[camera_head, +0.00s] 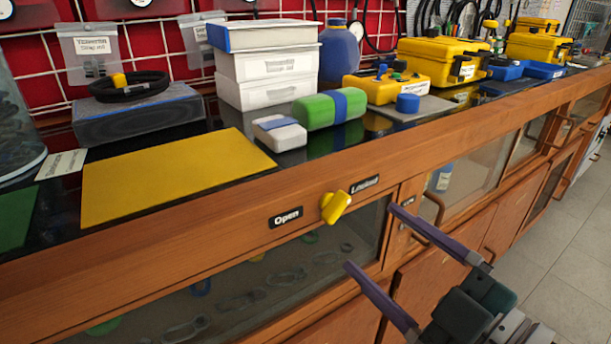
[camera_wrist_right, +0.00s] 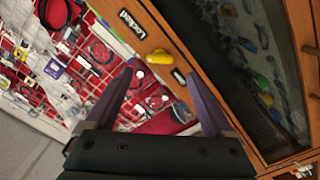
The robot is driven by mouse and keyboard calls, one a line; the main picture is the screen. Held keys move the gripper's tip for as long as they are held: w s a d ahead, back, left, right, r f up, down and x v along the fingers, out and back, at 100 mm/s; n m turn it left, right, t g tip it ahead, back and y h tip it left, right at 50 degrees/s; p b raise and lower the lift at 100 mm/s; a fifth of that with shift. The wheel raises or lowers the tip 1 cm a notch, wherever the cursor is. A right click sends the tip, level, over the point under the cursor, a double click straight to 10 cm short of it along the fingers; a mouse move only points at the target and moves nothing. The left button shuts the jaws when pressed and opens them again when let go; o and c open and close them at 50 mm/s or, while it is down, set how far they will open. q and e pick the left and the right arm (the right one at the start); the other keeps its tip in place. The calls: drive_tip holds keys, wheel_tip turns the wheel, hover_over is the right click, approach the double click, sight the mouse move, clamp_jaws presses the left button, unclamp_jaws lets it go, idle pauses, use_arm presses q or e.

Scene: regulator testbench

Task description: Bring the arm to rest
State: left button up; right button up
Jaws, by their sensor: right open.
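My right gripper (camera_head: 378,256) is in front of the wooden cabinet at the lower right of the head view. Its two purple fingers are spread apart with nothing between them. The right wrist view also shows the open fingers (camera_wrist_right: 163,100). A yellow knob (camera_head: 335,207) sits on the cabinet's front rail between the labels "Open" (camera_head: 286,217) and "Locked" (camera_head: 364,185). The knob is tilted toward the "Locked" side. In the right wrist view the knob (camera_wrist_right: 159,57) lies beyond the fingertips, apart from them. My left gripper is in neither view.
The wooden bench (camera_head: 220,230) runs from left to far right, with glass-front drawers and cabinet handles (camera_head: 430,207). On its top are a yellow mat (camera_head: 170,178), white boxes (camera_head: 268,75), a green case (camera_head: 330,109) and yellow cases (camera_head: 440,58). Tiled floor (camera_head: 565,245) is clear at right.

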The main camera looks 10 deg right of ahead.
drive_tip(key=shift+v, duration=1.4)
